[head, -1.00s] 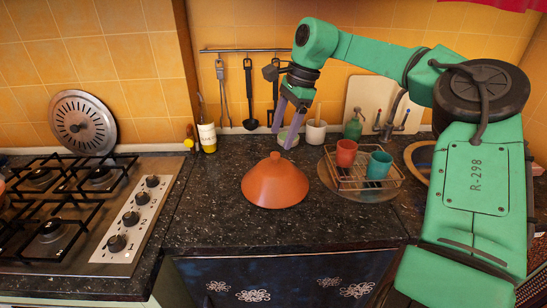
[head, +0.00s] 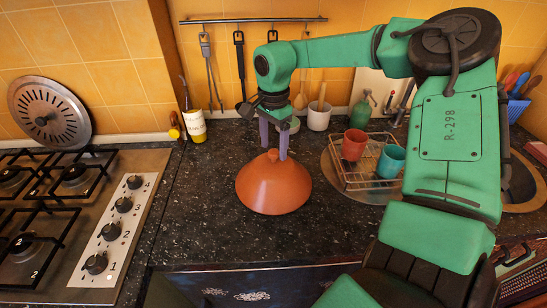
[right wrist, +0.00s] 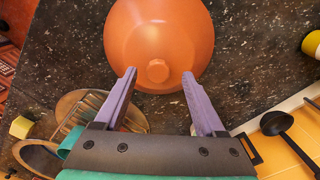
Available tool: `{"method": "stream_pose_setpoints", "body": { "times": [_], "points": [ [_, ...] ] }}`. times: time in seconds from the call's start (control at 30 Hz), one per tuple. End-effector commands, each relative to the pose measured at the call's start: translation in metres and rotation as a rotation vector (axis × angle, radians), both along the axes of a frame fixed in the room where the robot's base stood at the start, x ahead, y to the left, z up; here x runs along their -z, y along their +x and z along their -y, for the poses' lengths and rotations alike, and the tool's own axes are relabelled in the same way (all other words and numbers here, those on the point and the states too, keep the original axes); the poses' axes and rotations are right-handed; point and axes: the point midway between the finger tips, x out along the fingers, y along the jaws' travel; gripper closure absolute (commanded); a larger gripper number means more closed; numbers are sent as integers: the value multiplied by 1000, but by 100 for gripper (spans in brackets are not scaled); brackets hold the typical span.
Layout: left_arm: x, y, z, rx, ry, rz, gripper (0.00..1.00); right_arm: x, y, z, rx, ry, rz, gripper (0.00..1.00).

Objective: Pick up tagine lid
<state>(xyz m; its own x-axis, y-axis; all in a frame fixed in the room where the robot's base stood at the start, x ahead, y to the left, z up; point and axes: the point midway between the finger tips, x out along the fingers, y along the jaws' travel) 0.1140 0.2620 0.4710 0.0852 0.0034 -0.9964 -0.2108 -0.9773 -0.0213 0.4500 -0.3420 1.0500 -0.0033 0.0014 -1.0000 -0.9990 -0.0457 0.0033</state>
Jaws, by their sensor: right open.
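The tagine lid (head: 272,187) is an orange-brown cone with a small knob on top. It stands upright on the dark speckled counter, right of the stove. In the right wrist view the lid (right wrist: 160,35) fills the top middle, with its round knob (right wrist: 157,70) facing the camera. My right gripper (head: 274,155) points down at the top of the lid in the head view. Its two purple fingers (right wrist: 158,85) are open, one on each side of the knob, with gaps between. Whether they touch the lid is unclear. My left gripper is not in view.
A dish rack (head: 362,179) with a red cup (head: 353,145) and a teal cup (head: 390,162) stands to the right. The gas stove (head: 68,215) is on the left. A white pot (head: 318,118) and utensils stand behind. The counter's front stretch is clear.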

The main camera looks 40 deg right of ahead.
Motion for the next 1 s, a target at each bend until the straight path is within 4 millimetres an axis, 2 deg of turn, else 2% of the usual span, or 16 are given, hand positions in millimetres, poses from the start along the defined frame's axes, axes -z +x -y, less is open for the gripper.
{"method": "stream_pose_setpoints", "body": {
  "times": [0.03,0.17,0.37,0.5,0.53,0.57,1.0],
  "points": [
    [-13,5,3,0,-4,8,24,4,-2,-2,0,3,-7,28],
    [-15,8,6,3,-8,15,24,25,-1,-1,1,1,-2,28],
    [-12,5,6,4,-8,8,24,28,0,-1,1,1,1,28],
    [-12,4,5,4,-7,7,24,28,0,-1,1,1,1,81],
    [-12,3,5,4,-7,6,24,28,0,-1,1,1,1,93],
    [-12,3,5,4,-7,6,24,28,0,-1,1,1,1,100],
    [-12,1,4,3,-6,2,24,27,0,-1,1,1,2,100]
  ]
}}
